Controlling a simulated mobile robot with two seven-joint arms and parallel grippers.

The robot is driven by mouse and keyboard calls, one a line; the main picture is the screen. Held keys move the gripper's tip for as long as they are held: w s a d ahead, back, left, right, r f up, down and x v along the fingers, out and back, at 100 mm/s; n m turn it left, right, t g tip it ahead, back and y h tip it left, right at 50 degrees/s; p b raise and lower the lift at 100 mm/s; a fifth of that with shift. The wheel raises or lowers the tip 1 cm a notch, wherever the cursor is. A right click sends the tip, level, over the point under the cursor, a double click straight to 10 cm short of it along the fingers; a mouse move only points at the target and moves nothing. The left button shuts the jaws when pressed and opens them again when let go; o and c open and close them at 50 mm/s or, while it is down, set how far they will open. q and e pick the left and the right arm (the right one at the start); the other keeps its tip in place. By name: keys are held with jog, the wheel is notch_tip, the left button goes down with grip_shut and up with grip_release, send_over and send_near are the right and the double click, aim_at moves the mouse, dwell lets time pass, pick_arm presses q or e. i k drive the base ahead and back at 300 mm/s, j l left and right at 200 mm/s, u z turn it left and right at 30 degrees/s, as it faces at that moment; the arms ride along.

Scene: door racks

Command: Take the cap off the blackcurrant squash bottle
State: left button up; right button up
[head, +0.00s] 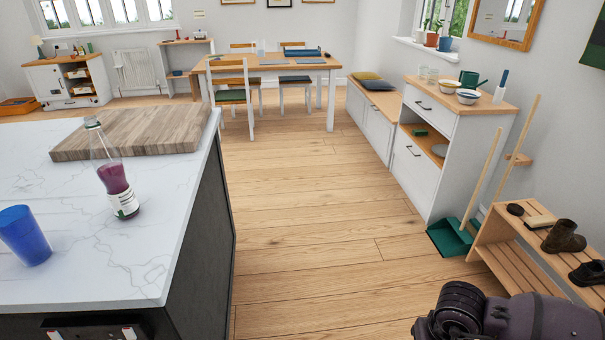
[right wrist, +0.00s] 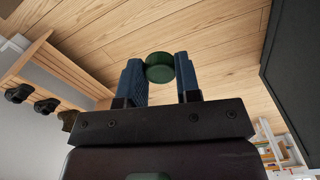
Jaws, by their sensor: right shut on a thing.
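The blackcurrant squash bottle (head: 115,180) stands upright on the white marble counter, near its right edge. It is clear, with purple squash in its lower part and a white label. Its neck top looks greenish and is too small to make out clearly. In the right wrist view my right gripper (right wrist: 160,75) is shut on a round dark green cap (right wrist: 159,67), held between its blue fingertips. The cap is over the wooden floor, with no bottle below it in that view. My left gripper is in neither view.
A wooden chopping board (head: 130,132) lies behind the bottle, and a blue cup (head: 23,235) stands at the counter's left front. A shoe rack (head: 520,255) and a teal dustpan (head: 452,236) are at right. Open floor lies between counter and rack.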

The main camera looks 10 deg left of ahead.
aim_at(108, 166)
jog(key=j+z, duration=0.1)
jog(key=z, duration=0.3)
jog(key=k+z, duration=0.1)
jog(key=z, duration=0.25)
jog(key=k+j+z, duration=0.1)
jog(key=z, duration=0.3)
jog(key=k+j, duration=0.25)
jog(key=k, duration=0.3)
jog(key=u, duration=0.5)
jog(key=j+u, duration=0.15)
jog(key=u, duration=0.3)
jog(key=k+j+u, duration=0.1)
jog(key=u, duration=0.85)
jog(key=j+u, duration=0.15)
jog(key=u, duration=0.35)
